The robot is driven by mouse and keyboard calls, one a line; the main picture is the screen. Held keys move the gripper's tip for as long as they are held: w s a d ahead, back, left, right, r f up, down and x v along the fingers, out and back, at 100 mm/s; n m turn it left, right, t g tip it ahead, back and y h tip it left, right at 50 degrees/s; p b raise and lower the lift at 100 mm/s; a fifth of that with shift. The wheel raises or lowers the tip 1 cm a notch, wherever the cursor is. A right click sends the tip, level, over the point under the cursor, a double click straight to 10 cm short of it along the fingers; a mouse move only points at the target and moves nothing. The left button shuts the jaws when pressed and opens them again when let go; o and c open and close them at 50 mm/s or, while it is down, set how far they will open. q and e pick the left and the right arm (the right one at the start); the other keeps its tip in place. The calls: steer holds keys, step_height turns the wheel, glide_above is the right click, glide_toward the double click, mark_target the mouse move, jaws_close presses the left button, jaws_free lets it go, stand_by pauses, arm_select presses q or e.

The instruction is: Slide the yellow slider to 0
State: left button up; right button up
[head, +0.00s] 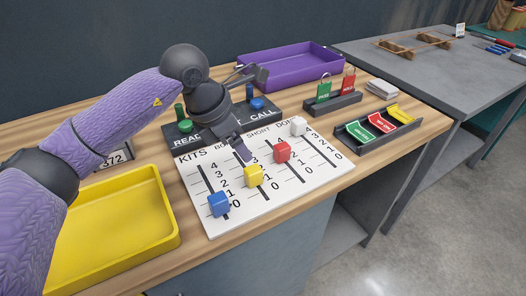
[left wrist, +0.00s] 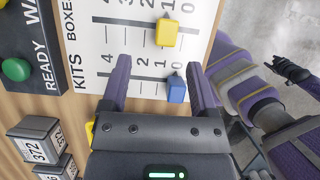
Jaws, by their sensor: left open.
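The yellow slider (head: 253,175) sits in the second slot of the white board (head: 320,178), near the 1 mark, a little up from the 0 end. It also shows in the left wrist view (left wrist: 166,33), beyond my fingertips. The blue slider (head: 218,203) is at 0 in the KITS slot and shows near the right finger in the left wrist view (left wrist: 176,90). My left gripper (head: 240,150) is open and empty above the board, apart from the yellow slider. What seems to be my right gripper (left wrist: 290,70) is small and dark at the right of the wrist view.
The red slider (head: 282,152) and white slider (head: 298,126) stand to the right of yellow. A button panel (head: 225,125) lies behind the board. A yellow tray (head: 120,235), a purple tray (head: 290,68), a padlock stand (head: 332,103) and a tag tray (head: 378,128) surround it.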

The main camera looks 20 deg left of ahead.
mark_target(252, 169)
arm_select(q)
steer(key=f, duration=0.2)
steer(key=d+f+b, duration=0.1)
steer(key=f, duration=0.1)
steer(key=shift+d+f, duration=0.15)
steer(key=shift+f, duration=0.05)
steer(key=b+x, duration=0.1)
steer(key=x, duration=0.2)
steer(key=shift+w+f, duration=0.1)
steer(key=shift+f, duration=0.05)
steer(key=shift+w+d+f+b, duration=0.1)
steer(key=shift+d+f+b, duration=0.1)
steer(key=shift+f+b, duration=0.15)
steer(key=shift+f, duration=0.1)
steer(key=shift+w, duration=0.1)
steer(key=shift+c, duration=0.6)
jaws_close()
arm_select(e)
steer(key=shift+g, duration=0.4)
steer(key=shift+s+d+f, duration=0.1)
steer(key=shift+s+f, duration=0.6)
steer(key=shift+s, duration=0.3)
steer(key=shift+s+f, duration=0.65)
steer(key=shift+s, duration=0.3)
